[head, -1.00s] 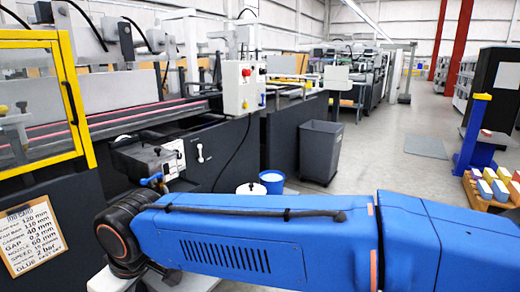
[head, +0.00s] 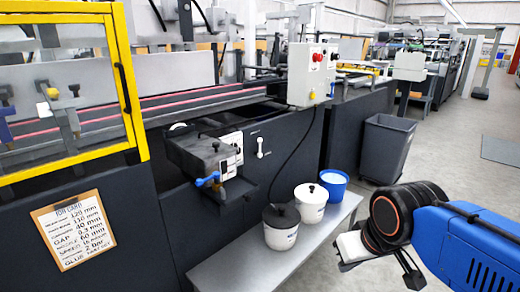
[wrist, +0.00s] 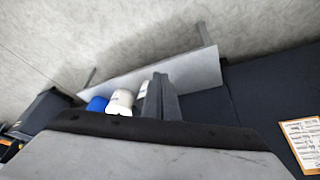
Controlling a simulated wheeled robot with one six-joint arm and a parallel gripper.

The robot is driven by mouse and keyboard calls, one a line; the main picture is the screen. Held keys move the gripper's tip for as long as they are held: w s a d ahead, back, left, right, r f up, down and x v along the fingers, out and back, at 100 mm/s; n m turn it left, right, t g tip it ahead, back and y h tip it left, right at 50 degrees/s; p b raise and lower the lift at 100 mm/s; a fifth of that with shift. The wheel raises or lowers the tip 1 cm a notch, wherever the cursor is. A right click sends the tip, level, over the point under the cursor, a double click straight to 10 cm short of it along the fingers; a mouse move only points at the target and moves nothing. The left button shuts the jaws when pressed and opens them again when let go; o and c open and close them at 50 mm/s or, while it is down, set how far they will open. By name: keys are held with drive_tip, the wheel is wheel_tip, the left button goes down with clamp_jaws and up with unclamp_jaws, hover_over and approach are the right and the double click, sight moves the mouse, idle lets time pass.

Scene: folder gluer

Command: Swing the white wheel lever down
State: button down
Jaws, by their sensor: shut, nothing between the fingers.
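The white lever (head: 261,148) is on the dark front panel of the machine, right of the small glue unit. It is small in the head view and looks about upright, with a rounded lower end. I cannot make it out in the wrist view. The fingers of my gripper (wrist: 159,82) are together and empty in the wrist view, with the bench and pots beyond them. In the head view my wrist is at the lower right, well apart from the lever; the fingertips are not clear there.
A grey bench (head: 218,252) along the machine bears a dark-lidded pot (head: 281,236), a white pot (head: 310,212) and a blue container (head: 335,190). The glue unit (head: 208,165) sticks out left of the lever. A grey bin (head: 385,150) stands right. Floor at right is clear.

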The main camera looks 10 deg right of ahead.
drive_tip(key=shift+d, duration=0.3)
